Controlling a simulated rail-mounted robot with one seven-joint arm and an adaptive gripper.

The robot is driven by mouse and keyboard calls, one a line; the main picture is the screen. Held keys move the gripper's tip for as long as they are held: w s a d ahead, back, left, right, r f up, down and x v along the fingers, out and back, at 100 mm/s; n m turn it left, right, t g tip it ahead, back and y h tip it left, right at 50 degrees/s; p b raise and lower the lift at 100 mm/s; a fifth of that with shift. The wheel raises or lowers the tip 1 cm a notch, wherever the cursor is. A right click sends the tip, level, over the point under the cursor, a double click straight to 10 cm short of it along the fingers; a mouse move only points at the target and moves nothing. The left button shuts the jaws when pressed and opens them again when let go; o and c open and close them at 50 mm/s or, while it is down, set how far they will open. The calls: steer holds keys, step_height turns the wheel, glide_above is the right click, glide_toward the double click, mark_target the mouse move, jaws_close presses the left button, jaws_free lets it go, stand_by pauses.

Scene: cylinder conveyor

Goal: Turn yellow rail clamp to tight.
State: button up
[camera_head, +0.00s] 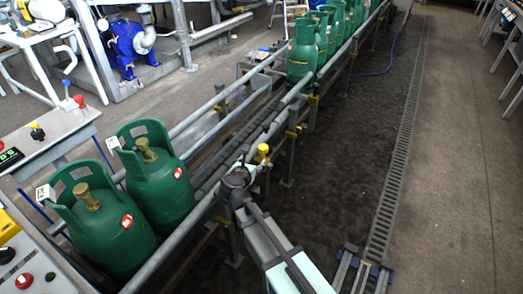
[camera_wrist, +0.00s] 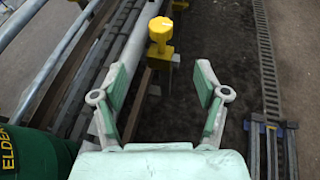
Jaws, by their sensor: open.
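The yellow rail clamp (camera_head: 263,150) sits on the near conveyor rail, just beyond my gripper (camera_head: 240,176). In the wrist view the clamp (camera_wrist: 160,30) has a round knob on top of a square yellow block. It stands ahead of the gap between my fingers (camera_wrist: 163,88), roughly centred. My gripper is open and empty, with its green pads apart on either side. The clamp is not between the pads and appears untouched. Whether the knob is tight or loose cannot be told.
Two green cylinders (camera_head: 155,180) stand on the conveyor at left; one edge (camera_wrist: 35,155) shows in the wrist view. Several more cylinders (camera_head: 301,55) stand farther along. The near rail (camera_head: 190,225) runs beside my gripper. The dark floor (camera_head: 350,160) right of the conveyor is clear.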

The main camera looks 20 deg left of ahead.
mark_target(263, 148)
steer(key=b+x, duration=0.1)
steer(key=x, duration=1.6)
steer(key=shift+d+f, duration=0.1)
steer(key=shift+f, duration=0.05)
steer(key=c, duration=1.2)
